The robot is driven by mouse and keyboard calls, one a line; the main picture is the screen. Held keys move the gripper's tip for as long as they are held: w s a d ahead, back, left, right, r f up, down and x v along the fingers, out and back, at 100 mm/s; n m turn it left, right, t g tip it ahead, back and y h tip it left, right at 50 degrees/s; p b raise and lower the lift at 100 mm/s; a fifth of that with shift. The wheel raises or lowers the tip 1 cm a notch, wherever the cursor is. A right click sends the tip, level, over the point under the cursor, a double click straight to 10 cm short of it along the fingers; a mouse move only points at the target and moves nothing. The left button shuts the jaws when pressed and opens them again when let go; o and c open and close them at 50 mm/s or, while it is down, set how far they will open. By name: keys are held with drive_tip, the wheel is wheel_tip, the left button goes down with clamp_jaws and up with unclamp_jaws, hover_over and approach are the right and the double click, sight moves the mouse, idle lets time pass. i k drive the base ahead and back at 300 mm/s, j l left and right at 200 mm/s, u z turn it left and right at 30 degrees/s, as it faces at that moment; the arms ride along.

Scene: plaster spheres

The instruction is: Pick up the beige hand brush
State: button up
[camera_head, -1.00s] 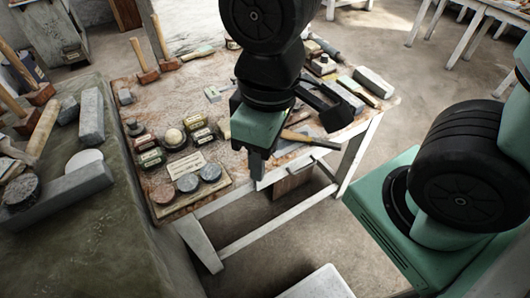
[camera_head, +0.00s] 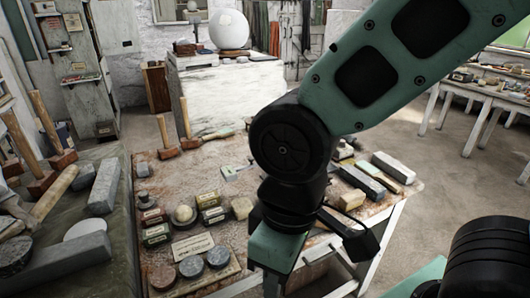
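A slim pale beige-green tool (camera_head: 217,134), which looks like a hand brush, lies at the back edge of the worktable (camera_head: 225,180), beside the mallets. I cannot be sure that it is the brush. Two beige blocks also lie on the table, one left of my wrist (camera_head: 241,207) and one right of it (camera_head: 350,200). My gripper (camera_head: 272,284) hangs over the front part of the table, pointing down, apart from the pale tool. Its fingertips are cut off or hidden at the bottom of the picture, so its opening does not show.
Wooden mallets (camera_head: 166,140) stand at the back left. Small tins (camera_head: 209,201) and a board of round stones (camera_head: 190,267) fill the front left. Grey bars (camera_head: 394,167) lie at the right. A white plinth with a sphere (camera_head: 229,29) stands behind. Floor is open at the right.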

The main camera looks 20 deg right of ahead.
sight(350, 200)
drive_tip(key=z, duration=0.95)
